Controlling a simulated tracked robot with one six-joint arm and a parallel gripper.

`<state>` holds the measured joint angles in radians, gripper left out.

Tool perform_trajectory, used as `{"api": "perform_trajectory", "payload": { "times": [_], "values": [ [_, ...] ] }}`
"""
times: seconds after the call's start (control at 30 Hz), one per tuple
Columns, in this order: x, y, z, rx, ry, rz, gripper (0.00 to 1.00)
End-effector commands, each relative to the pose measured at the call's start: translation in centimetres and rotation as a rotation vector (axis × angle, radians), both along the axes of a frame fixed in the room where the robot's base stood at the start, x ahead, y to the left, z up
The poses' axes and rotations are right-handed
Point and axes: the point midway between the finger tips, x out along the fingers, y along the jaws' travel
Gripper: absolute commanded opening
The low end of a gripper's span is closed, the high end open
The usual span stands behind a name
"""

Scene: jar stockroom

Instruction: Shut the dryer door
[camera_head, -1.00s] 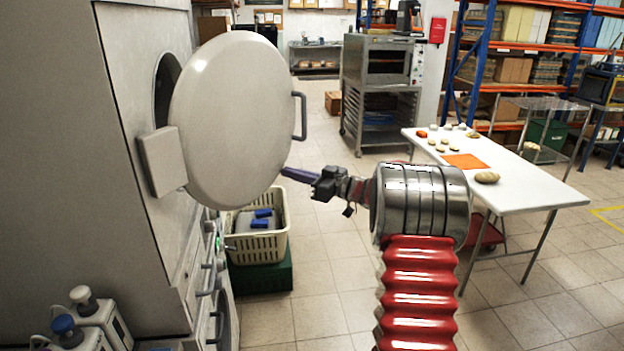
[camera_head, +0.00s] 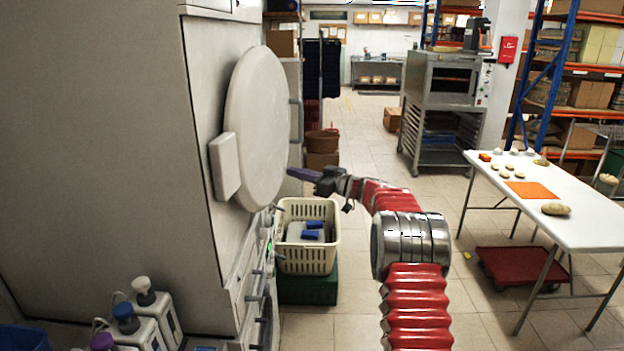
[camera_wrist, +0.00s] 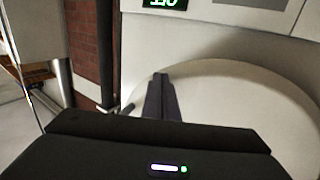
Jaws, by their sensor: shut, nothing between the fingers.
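The dryer door (camera_head: 258,128) is a round, pale grey disc with a block hinge (camera_head: 225,166) on its left side. It lies nearly flat to the front of the dryer (camera_head: 110,150); I cannot tell whether it is latched. Its handle (camera_head: 297,120) is on the right edge. My gripper (camera_head: 290,172) is shut and empty, with its tips by the lower right part of the door. In the wrist view the fingers (camera_wrist: 162,98) lie in front of the pale door (camera_wrist: 240,100); I cannot tell whether they touch it. A green display (camera_wrist: 165,3) shows above the door.
A cream basket (camera_head: 308,245) with blue-topped items stands on a green crate (camera_head: 308,288) below my gripper. Several pump bottles (camera_head: 145,310) stand at lower left. A white table (camera_head: 590,225) with food items is at right.

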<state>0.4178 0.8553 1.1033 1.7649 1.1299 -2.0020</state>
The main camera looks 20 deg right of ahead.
Motion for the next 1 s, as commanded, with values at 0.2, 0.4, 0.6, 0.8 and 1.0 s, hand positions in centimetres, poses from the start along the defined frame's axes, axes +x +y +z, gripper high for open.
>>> {"api": "perform_trajectory", "payload": {
  "times": [0.2, 0.4, 0.6, 0.8, 1.0],
  "values": [
    [2.9, 2.8, 0.0, -0.001, -0.001, -0.016, 0.0],
    [4.0, 4.2, 0.0, 0.0, 0.0, -0.022, 0.0],
    [4.3, 5.0, 0.1, 0.001, -0.001, -0.019, 0.0],
    [4.3, 5.0, 0.3, 0.0, -0.004, -0.019, 0.0],
    [4.3, 4.9, 0.4, 0.001, -0.006, -0.02, 0.0]
  ]
}}
